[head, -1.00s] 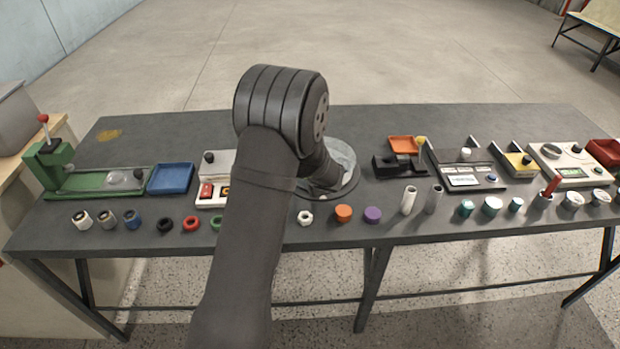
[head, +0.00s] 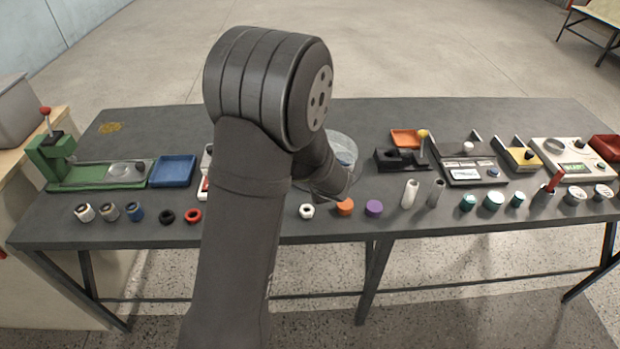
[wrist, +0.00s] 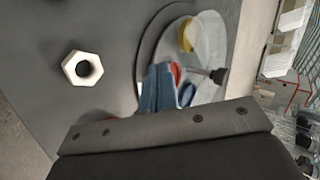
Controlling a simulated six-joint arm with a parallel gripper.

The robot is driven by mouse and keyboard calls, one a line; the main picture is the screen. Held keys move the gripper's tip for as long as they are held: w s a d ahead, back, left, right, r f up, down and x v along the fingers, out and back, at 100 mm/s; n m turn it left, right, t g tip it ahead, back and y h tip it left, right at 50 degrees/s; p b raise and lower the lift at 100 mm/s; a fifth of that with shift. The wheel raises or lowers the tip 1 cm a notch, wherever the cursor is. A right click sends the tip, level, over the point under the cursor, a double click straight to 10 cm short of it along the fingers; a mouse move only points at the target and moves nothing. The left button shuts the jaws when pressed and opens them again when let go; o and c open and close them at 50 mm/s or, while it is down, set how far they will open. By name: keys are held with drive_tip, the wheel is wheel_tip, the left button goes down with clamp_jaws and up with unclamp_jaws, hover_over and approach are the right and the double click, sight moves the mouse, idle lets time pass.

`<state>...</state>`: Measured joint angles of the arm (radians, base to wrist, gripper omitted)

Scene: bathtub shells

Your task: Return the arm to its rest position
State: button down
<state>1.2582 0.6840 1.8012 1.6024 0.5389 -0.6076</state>
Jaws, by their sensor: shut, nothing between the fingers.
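My gripper shows in the wrist view (wrist: 160,88) as blue-grey fingers, shut and empty. In that view it is over the near edge of a round clear dish (wrist: 208,48) on the dark table. A yellow piece, a red piece and a blue piece show in or at the dish beside the fingers. A white hex nut (wrist: 82,68) lies on the table to the left of the fingers. In the head view my arm rises large in the middle and hides the gripper's fingertips and part of the dish (head: 342,148).
The table (head: 250,118) carries a green press (head: 50,155) and blue tray (head: 173,171) at left. A front row holds rings, an orange cap (head: 345,207), a purple cap (head: 374,208) and cylinders (head: 410,193). Devices stand at right. The back strip is mostly clear.

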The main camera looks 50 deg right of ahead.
drive_tip(key=shift+a+v, duration=0.15)
drive_tip(key=shift+v, duration=0.65)
drive_tip(key=shift+a+v, duration=0.2)
drive_tip(key=shift+v, duration=0.6)
drive_tip(key=shift+w, duration=0.2)
drive_tip(key=x, duration=0.2)
drive_tip(key=d+x, duration=0.1)
drive_tip(key=x, duration=0.2)
drive_tip(key=s+x, duration=0.1)
drive_tip(key=x, duration=0.2)
drive_tip(key=shift+w+d+f, duration=0.15)
drive_tip(key=shift+d+f, duration=0.05)
drive_tip(key=shift+d, duration=0.2)
drive_tip(key=w+d, duration=0.1)
drive_tip(key=w+d+f, duration=0.1)
drive_tip(key=w+d, duration=0.1)
drive_tip(key=shift+d, duration=0.1)
drive_tip(key=shift+w+d+r, duration=0.1)
drive_tip(key=shift+w+d, duration=0.15)
drive_tip(key=shift+s, duration=0.1)
